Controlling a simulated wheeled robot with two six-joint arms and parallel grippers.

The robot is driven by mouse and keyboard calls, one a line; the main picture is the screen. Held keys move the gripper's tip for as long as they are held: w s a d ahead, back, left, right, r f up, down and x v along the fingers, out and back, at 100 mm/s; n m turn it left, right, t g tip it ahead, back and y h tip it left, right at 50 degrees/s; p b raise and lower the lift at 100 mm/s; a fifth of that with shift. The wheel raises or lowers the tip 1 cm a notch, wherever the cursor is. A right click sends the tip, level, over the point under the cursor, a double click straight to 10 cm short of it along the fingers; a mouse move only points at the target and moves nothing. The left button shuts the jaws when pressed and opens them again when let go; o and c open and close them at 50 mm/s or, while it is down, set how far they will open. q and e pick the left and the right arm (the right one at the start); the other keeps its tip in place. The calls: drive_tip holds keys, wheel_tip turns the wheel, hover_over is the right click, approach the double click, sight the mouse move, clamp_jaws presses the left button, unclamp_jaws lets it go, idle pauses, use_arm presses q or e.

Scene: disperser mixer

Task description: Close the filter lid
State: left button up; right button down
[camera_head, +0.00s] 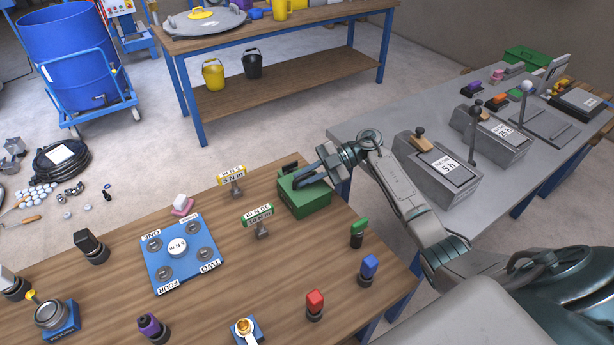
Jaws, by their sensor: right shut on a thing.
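My right gripper (309,178) reaches in from the right and is shut at the top of a green box (305,203) on the wooden table (205,310). The fingers lie over the box's upper edge and hide part of it, so I cannot tell exactly which part they hold. A small black piece (290,168) shows at the box's back edge. No part in view is clearly marked as the filter lid. My left gripper is not in view.
Two signs on stands, one yellow (232,176) and one green (258,216), stand left of the box. A blue plate with dials (160,275) lies further left. Green (358,229), blue (368,268) and red (315,301) knobs stand in front. A grey bench (380,150) is at right.

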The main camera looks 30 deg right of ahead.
drive_tip(key=shift+w+r, duration=0.15)
drive_tip(key=shift+r, duration=0.15)
drive_tip(key=c, duration=1.5)
unclamp_jaws()
drive_tip(key=shift+a, duration=0.1)
drive_tip(key=shift+w+a+f, duration=0.1)
drive_tip(key=shift+f, duration=0.1)
drive_tip(key=shift+d, duration=0.55)
drive_tip(key=b+v, duration=0.3)
drive_tip(key=v, duration=0.7)
drive_tip(key=shift+a+r, duration=0.1)
drive_tip(key=shift+a, duration=0.05)
